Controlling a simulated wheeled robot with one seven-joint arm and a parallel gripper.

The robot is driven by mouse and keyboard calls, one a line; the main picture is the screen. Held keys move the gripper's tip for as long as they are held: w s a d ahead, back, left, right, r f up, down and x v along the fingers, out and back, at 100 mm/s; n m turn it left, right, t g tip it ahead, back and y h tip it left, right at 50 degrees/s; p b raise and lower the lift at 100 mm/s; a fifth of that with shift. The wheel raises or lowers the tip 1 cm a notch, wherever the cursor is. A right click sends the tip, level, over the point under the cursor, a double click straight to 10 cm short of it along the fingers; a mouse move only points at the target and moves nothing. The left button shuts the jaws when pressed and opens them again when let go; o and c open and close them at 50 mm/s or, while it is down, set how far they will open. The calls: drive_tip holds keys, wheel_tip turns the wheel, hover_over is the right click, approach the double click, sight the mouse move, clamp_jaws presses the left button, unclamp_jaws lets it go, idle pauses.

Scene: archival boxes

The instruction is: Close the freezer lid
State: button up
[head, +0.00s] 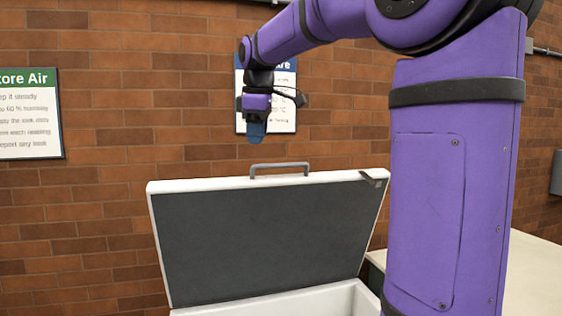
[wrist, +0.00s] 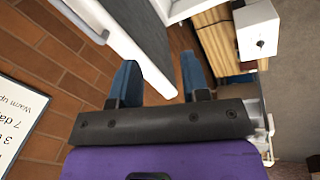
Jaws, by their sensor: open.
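The freezer lid (head: 265,240) stands raised and leaning back, its dark grey inner face toward me and a white rim around it. A grey bar handle (head: 280,166) sits on its top edge. The white freezer body (head: 310,302) shows only at the bottom of the head view.
A brick wall (head: 110,110) stands behind the freezer, with a sign (head: 28,113) at left and another sign (head: 283,108) behind my gripper. A pale surface (head: 535,265) lies at right. Tan slatted objects (wrist: 212,42) and a white box (wrist: 257,32) show in the wrist view.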

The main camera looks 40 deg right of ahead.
drive_tip(key=w+d+r+n+g, duration=0.15)
drive_tip(key=w+d, duration=0.25)
drive_tip(key=d, duration=0.4)
drive_tip(key=w+d+f+n, duration=0.1)
drive_tip(key=w+d+n, duration=0.2)
drive_tip(key=w+d, duration=0.35)
drive_tip(key=shift+y, duration=0.4)
drive_tip(key=f, duration=0.3)
drive_tip(key=d+f, duration=0.1)
drive_tip(key=f, duration=0.6)
drive_tip(key=shift+s+d, duration=0.35)
drive_tip(key=shift+d, duration=0.05)
clamp_jaws()
